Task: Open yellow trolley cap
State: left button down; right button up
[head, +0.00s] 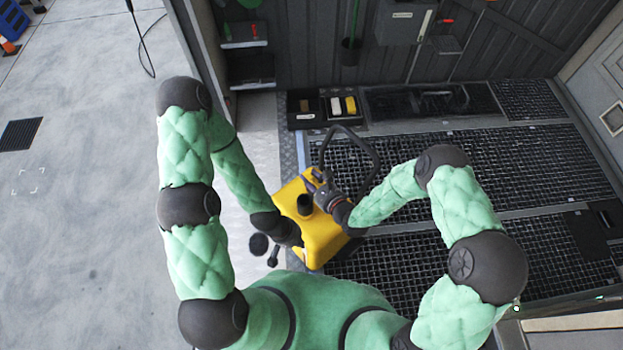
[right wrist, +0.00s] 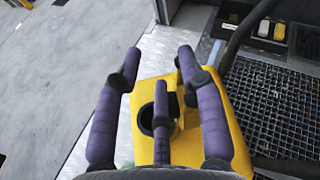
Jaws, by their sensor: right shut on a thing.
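The yellow trolley (head: 327,232) stands at the edge of the grating, in front of my body, with a black cylindrical neck or cap (head: 305,204) on top. In the right wrist view the yellow trolley (right wrist: 222,112) shows a dark ring (right wrist: 147,118) with a dark middle; I cannot tell whether a cap sits in it. My right gripper (head: 318,182) is over the trolley's top, beside the neck. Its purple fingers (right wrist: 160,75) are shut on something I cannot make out. My left gripper (head: 293,240) is low at the trolley's left side; its fingers are too dark and small to read.
A dark looped handle (head: 372,148) rises behind the trolley. Black grating (head: 460,165) lies to the right and open concrete floor (head: 80,200) to the left. Small bins (head: 330,108) stand near the back wall.

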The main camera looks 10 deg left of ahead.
jog(key=shift+s+d+f, duration=0.2)
jog(key=shift+s+d, duration=0.2)
jog(key=shift+d, duration=0.15)
jog(key=s+d+r+p, duration=0.2)
jog(key=s+d+r, duration=0.1)
jog(key=d, duration=0.7)
jog(key=shift+s+p, duration=0.4)
jog(key=shift+s, duration=0.1)
dwell(0.4)
dwell(0.4)
jog(key=v, duration=1.2)
